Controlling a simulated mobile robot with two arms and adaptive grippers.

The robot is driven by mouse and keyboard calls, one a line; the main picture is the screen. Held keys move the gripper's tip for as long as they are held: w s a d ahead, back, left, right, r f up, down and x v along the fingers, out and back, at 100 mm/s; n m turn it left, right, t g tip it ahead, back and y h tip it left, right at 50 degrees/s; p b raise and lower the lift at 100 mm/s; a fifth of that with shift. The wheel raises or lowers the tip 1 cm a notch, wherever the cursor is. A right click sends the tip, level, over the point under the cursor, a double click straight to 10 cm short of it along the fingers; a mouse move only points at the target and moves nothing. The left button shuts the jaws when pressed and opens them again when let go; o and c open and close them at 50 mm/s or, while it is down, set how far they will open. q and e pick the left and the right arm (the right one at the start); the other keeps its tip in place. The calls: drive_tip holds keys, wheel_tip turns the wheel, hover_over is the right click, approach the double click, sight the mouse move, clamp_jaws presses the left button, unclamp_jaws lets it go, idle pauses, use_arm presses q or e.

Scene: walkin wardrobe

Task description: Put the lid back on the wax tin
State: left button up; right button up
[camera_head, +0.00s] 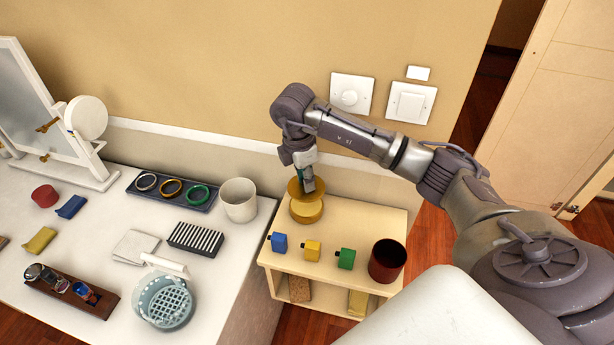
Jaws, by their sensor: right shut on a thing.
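The wax tin (306,211) is a round yellow-gold tin near the back left of the small light wooden shelf unit (372,216). My right gripper (307,186) points down over the tin and is shut on the lid (294,187), a round brownish-gold disc. The lid is tilted and sits right above the tin; I cannot tell whether its lower edge touches the rim. The gripper fingers hide part of the lid. My left gripper is not in view.
The white table (215,290) at left holds a bracelet tray (172,190) and a white cup (239,200).

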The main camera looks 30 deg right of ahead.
drive_tip(key=shift+f+b, duration=1.75)
drive_tip(key=shift+f, duration=0.95)
drive_tip(key=shift+f, duration=0.1)
idle(0.5)
drive_tip(key=o, duration=1.5)
drive_tip(key=shift+p, duration=0.3)
